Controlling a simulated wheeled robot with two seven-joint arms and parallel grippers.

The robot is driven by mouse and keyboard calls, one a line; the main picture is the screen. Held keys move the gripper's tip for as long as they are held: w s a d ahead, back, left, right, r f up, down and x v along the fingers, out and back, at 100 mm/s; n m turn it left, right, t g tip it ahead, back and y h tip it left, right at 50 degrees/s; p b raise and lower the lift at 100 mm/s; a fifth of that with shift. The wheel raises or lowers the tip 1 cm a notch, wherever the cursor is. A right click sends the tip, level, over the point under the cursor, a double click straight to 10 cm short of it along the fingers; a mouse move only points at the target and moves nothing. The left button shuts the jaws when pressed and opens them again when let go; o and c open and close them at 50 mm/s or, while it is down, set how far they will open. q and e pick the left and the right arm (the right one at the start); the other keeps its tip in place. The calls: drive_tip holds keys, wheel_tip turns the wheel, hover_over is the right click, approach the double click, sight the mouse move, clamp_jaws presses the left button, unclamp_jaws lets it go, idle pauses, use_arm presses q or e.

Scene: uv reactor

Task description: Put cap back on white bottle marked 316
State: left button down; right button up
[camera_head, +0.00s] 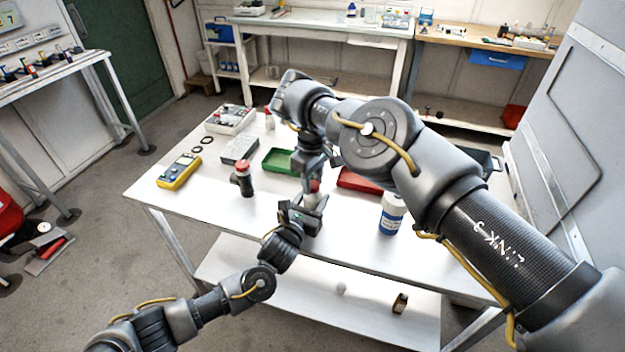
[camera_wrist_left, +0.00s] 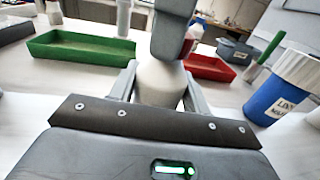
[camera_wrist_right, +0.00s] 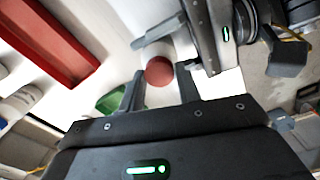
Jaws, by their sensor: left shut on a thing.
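A small white bottle (camera_wrist_left: 160,82) stands between the fingers of my left gripper (camera_wrist_left: 158,90), which is shut on it. In the head view my left gripper (camera_head: 308,208) is low over the table's front. A red cap (camera_wrist_right: 159,70) shows as a round disc between the fingertips of my right gripper (camera_wrist_right: 160,82); the cap also shows in the head view (camera_head: 314,187). My right gripper (camera_head: 309,165) is directly above the bottle and hides its top in the left wrist view. I cannot tell whether the cap is gripped or touches the neck. No 316 mark is readable.
On the white table (camera_head: 220,222) are a green tray (camera_head: 280,160), a red tray (camera_head: 358,181), a dark red-capped bottle (camera_head: 242,180), a blue-labelled white bottle (camera_head: 391,214) and a yellow meter (camera_head: 180,171). The front left of the table is clear. My right arm covers the back right.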

drive_tip(key=o, duration=0.3)
drive_tip(key=shift+r, duration=0.1)
drive_tip(key=shift+r, duration=2.2)
drive_tip(key=shift+c, duration=0.2)
